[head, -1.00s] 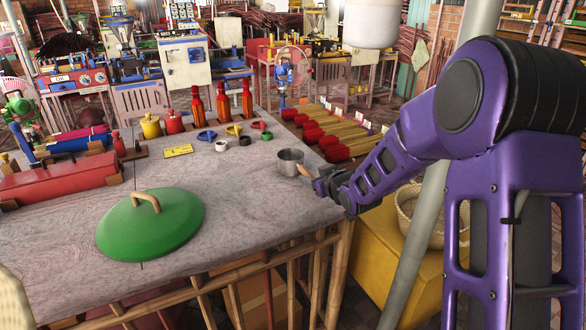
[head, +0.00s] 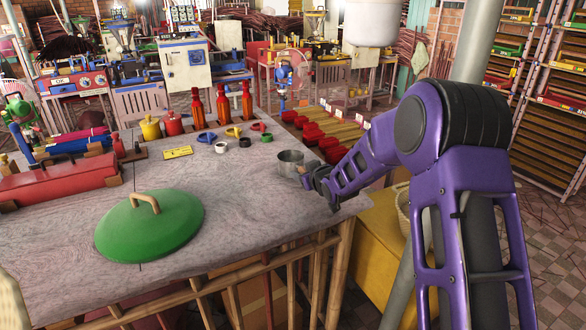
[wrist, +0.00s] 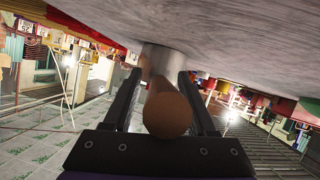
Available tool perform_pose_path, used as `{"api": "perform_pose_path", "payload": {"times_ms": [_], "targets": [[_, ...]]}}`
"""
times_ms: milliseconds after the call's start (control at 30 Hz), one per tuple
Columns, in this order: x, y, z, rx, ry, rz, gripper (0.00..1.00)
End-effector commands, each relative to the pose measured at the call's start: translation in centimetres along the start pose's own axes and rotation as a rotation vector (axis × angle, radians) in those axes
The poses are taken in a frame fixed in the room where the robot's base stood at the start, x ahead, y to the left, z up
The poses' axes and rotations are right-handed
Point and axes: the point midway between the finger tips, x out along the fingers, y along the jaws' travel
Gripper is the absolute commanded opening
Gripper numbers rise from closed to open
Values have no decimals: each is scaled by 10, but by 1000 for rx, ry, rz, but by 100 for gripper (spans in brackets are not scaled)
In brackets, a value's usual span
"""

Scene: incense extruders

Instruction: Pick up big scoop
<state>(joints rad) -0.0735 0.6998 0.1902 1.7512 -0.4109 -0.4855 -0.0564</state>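The big scoop is a grey metal cup (head: 290,162) with a wooden handle, standing on the table near its right edge. In the wrist view its cup (wrist: 163,58) is ahead, and the round end of the wooden handle (wrist: 168,114) points at the camera. My gripper (head: 306,178) is at the handle, on the right side of the cup. In the wrist view my gripper (wrist: 163,78) is open, with one finger on each side of the handle and a gap visible at the right finger. In the head view the gripper hides most of the handle.
The grey table (head: 60,240) holds a green lid (head: 150,225), small coloured rings (head: 233,131), orange bottles (head: 222,105) and a red box (head: 60,182). The table around the scoop's left and front is bare.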

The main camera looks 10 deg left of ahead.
Motion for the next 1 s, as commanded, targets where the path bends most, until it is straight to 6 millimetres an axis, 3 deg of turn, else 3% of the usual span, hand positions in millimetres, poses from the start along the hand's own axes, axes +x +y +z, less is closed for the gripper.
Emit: {"api": "perform_pose_path", "payload": {"times_ms": [33, 300, 767, 1000], "targets": [[0, 0, 0, 0, 0, 0, 46], [0, 0, 0, 0, 0, 0, 0], [-2, 1, -4, 0, 3, 1, 0], [-17, 10, -42, -1, 6, 3, 0]]}}
